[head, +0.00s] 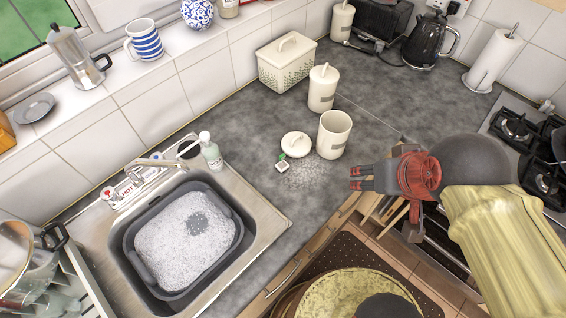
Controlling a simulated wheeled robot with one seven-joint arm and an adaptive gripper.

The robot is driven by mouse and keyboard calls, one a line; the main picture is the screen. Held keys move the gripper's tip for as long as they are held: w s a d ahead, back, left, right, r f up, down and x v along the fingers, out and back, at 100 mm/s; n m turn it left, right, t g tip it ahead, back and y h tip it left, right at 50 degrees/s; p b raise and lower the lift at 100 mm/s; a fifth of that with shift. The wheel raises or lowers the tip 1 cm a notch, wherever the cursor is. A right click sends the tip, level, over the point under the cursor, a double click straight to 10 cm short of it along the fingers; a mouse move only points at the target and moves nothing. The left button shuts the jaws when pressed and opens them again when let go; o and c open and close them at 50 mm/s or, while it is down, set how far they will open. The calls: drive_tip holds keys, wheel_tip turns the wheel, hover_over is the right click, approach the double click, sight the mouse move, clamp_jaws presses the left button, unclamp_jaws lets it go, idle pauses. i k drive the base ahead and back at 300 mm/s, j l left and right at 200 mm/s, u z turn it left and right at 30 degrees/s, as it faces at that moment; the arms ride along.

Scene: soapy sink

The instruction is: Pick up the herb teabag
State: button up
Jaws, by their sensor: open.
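A small pale square teabag with a green tag (283,165) lies on the grey counter, which I take to be the herb teabag. It is beside a round white lid (296,145) and a patch of white grains or powder. An open cream canister (334,134) stands to its right. My gripper (352,178) is to the right of the teabag, with its fingers pointing left toward it. The fingers look apart with nothing between them. They are clear of the teabag.
A sink holds a grey basin (133,245) of suds at the left. A soap bottle (211,154) stands at its back corner. A lidded canister (322,88) and a cream bread bin (286,65) stand behind. A kettle (425,42) and hob (515,125) are at the right. Counter left of the teabag is free.

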sight(282, 165)
drive_tip(key=l+u, duration=0.2)
drive_tip(key=l, duration=0.55)
drive_tip(key=k+l+u, duration=0.1)
drive_tip(key=l+u, duration=0.15)
drive_tip(key=l, duration=0.5)
